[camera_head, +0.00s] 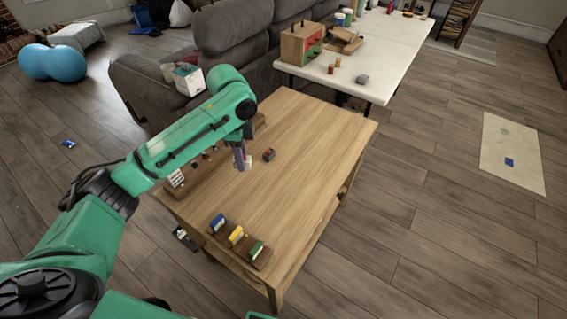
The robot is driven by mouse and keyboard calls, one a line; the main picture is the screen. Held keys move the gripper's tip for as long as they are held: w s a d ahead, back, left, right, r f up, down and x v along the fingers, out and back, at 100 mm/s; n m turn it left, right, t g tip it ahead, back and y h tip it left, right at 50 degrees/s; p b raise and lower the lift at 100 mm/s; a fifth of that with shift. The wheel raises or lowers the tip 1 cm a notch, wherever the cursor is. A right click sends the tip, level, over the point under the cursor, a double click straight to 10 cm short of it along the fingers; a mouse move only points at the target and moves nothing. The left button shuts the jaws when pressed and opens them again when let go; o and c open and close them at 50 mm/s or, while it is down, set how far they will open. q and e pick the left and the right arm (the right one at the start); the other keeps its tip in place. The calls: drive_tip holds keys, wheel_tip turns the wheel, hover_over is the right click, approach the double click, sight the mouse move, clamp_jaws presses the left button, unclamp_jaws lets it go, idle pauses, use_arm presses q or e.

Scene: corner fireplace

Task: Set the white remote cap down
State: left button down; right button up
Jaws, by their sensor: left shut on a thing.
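My left gripper (243,163) is above the wooden table (300,150), near its left side, pointing down. It is shut on a small white thing, which looks like the white remote cap (247,161). The cap is at or just above the tabletop; I cannot tell whether it touches. A small dark and red object (269,155) lies on the table just right of the gripper. My right gripper is not in view.
A wooden rack (240,243) with blue, yellow and green blocks stands at the table's near left corner. A white slotted item (175,178) is at the left edge, partly behind my arm. A white table (390,62) and grey sofa (185,85) stand behind. The table's right half is clear.

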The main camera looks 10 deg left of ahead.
sight(246, 183)
use_arm(q)
drive_tip(key=w+a+r+m+b, duration=0.2)
drive_tip(key=w+a+m+b, duration=0.35)
drive_tip(key=m, duration=0.95)
drive_tip(key=f, duration=0.6)
drive_tip(key=d+f+b, duration=0.1)
drive_tip(key=f, duration=0.6)
drive_tip(key=f+b, duration=0.1)
drive_tip(key=f, duration=0.6)
drive_tip(key=shift+w+d, duration=0.25)
drive_tip(key=shift+w, duration=0.05)
drive_tip(key=shift+r, duration=0.1)
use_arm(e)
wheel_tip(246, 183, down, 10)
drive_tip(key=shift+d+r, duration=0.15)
use_arm(q)
drive_tip(key=c, duration=0.6)
unclamp_jaws()
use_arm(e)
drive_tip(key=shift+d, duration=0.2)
use_arm(q)
wheel_tip(246, 183, up, 12)
drive_tip(key=shift+r, duration=0.1)
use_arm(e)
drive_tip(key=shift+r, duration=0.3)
